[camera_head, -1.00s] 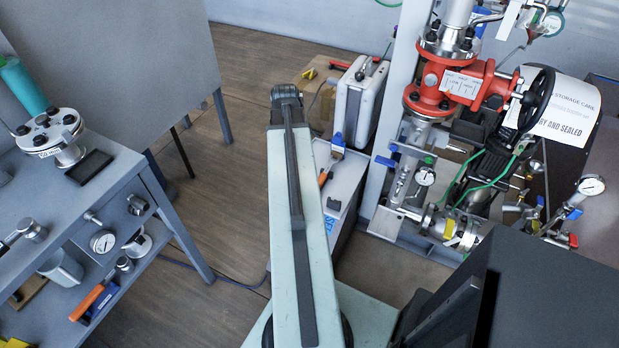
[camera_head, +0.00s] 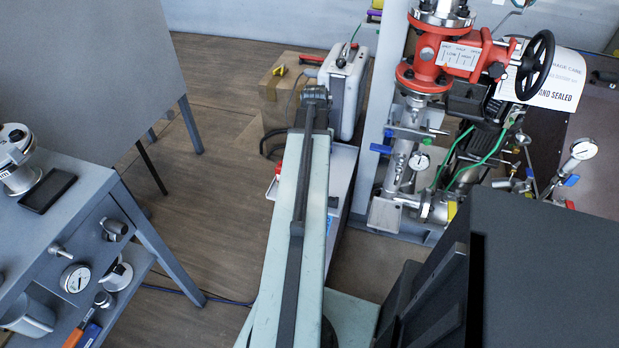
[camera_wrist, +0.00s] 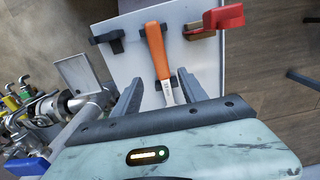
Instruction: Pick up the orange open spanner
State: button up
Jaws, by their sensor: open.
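The orange spanner (camera_wrist: 155,52) shows in the wrist view, with an orange handle pointing away and a bare metal shank toward me. It lies over a pale grey panel or cabinet top, near dark holder blocks. My gripper (camera_wrist: 159,78) is open, its two dark fingers on either side of the spanner's lower part, with gaps on both sides. I cannot tell how high the fingers are above it. The spanner's near end is partly hidden by my gripper body. In the head view my arm covers the place.
A red-handled object (camera_wrist: 223,17) sits right of the spanner, and a dark block (camera_wrist: 108,40) left of it. The red valve (camera_head: 450,55) and pipework stand right. A grey bench (camera_head: 80,205) stands left. A white case (camera_head: 345,90) and cardboard box (camera_head: 283,90) are behind.

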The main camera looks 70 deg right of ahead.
jog(key=shift+w+a+f+b, duration=0.15)
jog(key=shift+f+b, duration=0.25)
jog(key=shift+f, duration=0.5)
notch_tip(320, 180, down, 5)
jog(key=b, duration=0.4)
jog(key=shift+w+r+b, duration=0.1)
jog(key=shift+r+b, duration=0.05)
jog(key=shift+b, duration=0.2)
jog(key=shift+r, duration=0.2)
grip_shut()
